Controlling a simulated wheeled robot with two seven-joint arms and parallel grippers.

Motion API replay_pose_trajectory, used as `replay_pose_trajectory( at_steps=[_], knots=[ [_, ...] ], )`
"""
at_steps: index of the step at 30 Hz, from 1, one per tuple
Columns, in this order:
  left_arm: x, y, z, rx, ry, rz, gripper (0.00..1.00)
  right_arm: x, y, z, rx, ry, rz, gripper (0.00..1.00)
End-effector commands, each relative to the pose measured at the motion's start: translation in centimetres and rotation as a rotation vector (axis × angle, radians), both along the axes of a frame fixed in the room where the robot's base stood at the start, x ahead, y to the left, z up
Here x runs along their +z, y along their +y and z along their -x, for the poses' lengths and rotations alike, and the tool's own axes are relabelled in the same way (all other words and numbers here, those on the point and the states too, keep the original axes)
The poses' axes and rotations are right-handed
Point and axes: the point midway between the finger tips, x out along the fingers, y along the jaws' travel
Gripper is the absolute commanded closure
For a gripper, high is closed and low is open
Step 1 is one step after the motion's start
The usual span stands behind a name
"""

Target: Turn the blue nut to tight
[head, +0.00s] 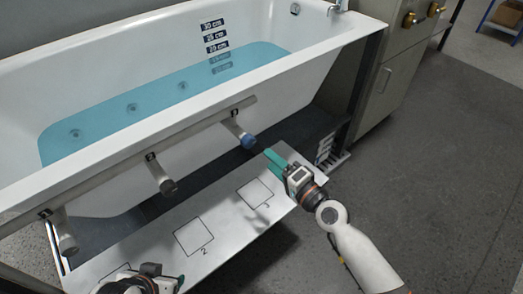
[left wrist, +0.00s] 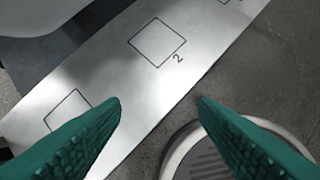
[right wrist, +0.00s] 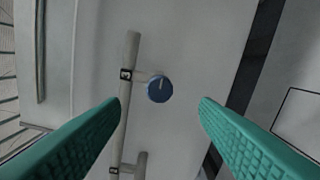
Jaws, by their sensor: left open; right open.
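The blue nut (head: 248,141) is on the end of the right-hand stub of the pipe along the tub's front. It also shows in the right wrist view (right wrist: 160,89), face on, with a pale line on it, beside a label 3. My right gripper (head: 268,153) is open and points at the nut from a little to its right, apart from it. In the right wrist view the nut lies ahead, between the two green fingers.
The white bathtub (head: 130,165) holds blue water. A pale panel (head: 225,215) with numbered squares lies below.

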Motion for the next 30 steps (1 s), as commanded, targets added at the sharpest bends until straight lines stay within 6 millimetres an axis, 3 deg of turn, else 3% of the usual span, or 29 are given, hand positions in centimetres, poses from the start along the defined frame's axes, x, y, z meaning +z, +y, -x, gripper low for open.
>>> replay_pose_trajectory(
  at_steps=[3, 8, 30],
  knots=[
    [0.0, -0.1, -0.4, -0.002, -0.022, 0.004, 0.45, -0.2, -1.2, 1.6, 0.001, 0.002, 0.001, 0.45],
    [0.3, -0.3, -1.0, -0.005, -0.053, 0.01, 0.45, -0.1, -1.9, 2.6, 0.0, 0.0, 0.0, 0.45],
    [0.3, -0.4, -1.1, -0.007, -0.058, 0.011, 0.45, 0.0, -2.0, 2.8, 0.0, 0.001, -0.001, 0.45]
  ],
)
